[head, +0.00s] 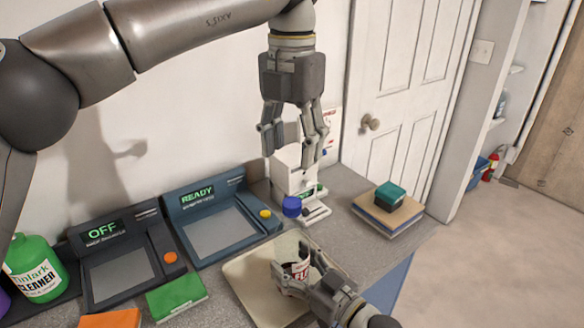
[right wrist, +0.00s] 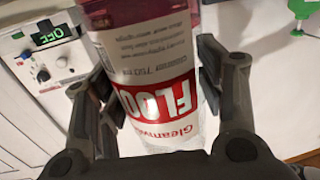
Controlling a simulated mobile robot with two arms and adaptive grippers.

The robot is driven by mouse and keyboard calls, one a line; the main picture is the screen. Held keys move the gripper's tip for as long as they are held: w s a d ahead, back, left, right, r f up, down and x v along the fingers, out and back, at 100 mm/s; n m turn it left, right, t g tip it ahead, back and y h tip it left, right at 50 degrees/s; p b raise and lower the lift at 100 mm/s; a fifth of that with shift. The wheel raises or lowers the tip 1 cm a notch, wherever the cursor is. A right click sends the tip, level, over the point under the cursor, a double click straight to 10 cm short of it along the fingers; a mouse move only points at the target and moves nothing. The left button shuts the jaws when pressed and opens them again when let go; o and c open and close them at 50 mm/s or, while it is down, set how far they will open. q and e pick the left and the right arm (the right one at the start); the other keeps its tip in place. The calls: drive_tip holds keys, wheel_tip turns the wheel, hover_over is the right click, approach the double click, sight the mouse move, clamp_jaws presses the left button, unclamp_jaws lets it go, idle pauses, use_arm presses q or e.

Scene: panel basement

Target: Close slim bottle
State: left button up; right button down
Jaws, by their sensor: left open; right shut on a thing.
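The slim bottle (head: 301,271) is clear, with a white and red label, and stands upright over the beige tray (head: 243,284). In the right wrist view the bottle (right wrist: 160,90) shows its red label band between the fingers. My right gripper (head: 293,282) is shut around its lower body. The right wrist view does not show the bottle's top.
A white device (head: 290,178) stands behind the cap. Two dark panels reading READY (head: 210,225) and OFF (head: 118,265) lie left. A green cleaner bottle (head: 38,268) is far left. Books with a teal box (head: 390,195) lie right. Counter between tray and books is clear.

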use_arm(q)
drive_tip(key=shift+r, duration=0.6)
use_arm(e)
drive_tip(key=shift+c, duration=1.3)
unclamp_jaws()
drive_tip(key=v, duration=1.2)
